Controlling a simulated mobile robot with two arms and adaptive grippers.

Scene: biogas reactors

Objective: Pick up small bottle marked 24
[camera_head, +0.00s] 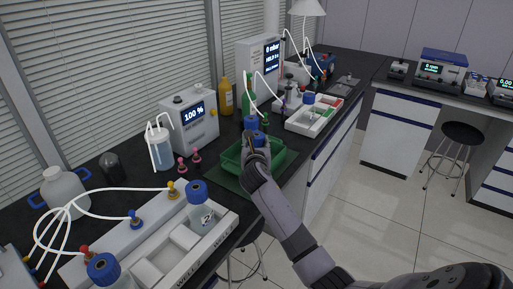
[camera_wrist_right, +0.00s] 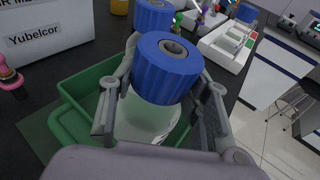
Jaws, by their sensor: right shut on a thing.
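My right gripper (camera_head: 257,147) is shut on a small clear bottle (camera_wrist_right: 140,121) with a ribbed blue cap (camera_wrist_right: 168,70). Its fingers (camera_wrist_right: 160,104) sit on both sides of the bottle just below the cap. The bottle is at the green tray (camera_head: 230,159), whose wall also shows in the right wrist view (camera_wrist_right: 82,88). I cannot tell whether the bottle touches the tray floor. No number on it is readable from here. A second blue-capped bottle (camera_wrist_right: 153,14) stands just behind it; its cap also shows in the head view (camera_head: 251,122). My left gripper is not in view.
A white rack (camera_head: 150,262) with a blue-capped bottle (camera_head: 201,208) stands at the front. A grey device reading 100 % (camera_head: 190,122), a yellow bottle (camera_head: 225,97) and pink-topped pieces (camera_head: 196,155) stand near the tray. A white tray (camera_head: 313,118) lies beyond. Open floor is on the right.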

